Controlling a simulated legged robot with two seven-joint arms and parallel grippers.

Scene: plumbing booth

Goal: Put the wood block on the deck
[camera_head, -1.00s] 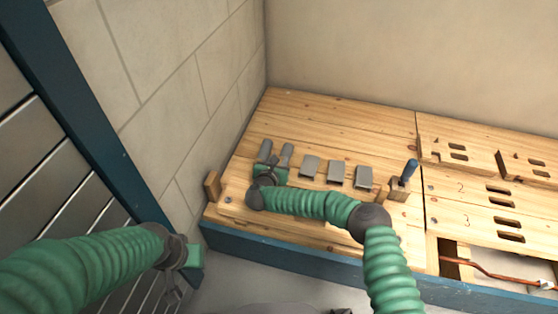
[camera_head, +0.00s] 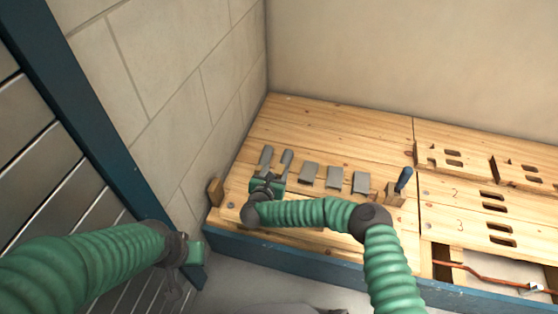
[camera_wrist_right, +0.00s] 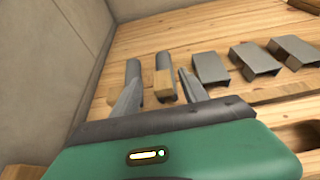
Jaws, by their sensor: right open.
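My right gripper (camera_head: 270,179) is low over the left part of the wooden deck (camera_head: 310,135). In the right wrist view its two fingers (camera_wrist_right: 160,92) are apart. A small wood-coloured block face (camera_wrist_right: 165,87) shows between them, at the near end of a long grey piece; I cannot tell whether anything touches it. Another wood block (camera_head: 214,191) stands upright at the deck's left edge, left of my right gripper. My left gripper (camera_head: 192,252) hangs off the deck at the lower left; its fingers are not clear.
Several grey pieces (camera_head: 335,177) lie in a row on the deck. A wooden block with a blue-handled tool (camera_head: 402,182) stands to their right. Slotted boards (camera_head: 492,205) and a copper pipe (camera_head: 490,276) are at the right. A block wall (camera_head: 190,90) borders the left.

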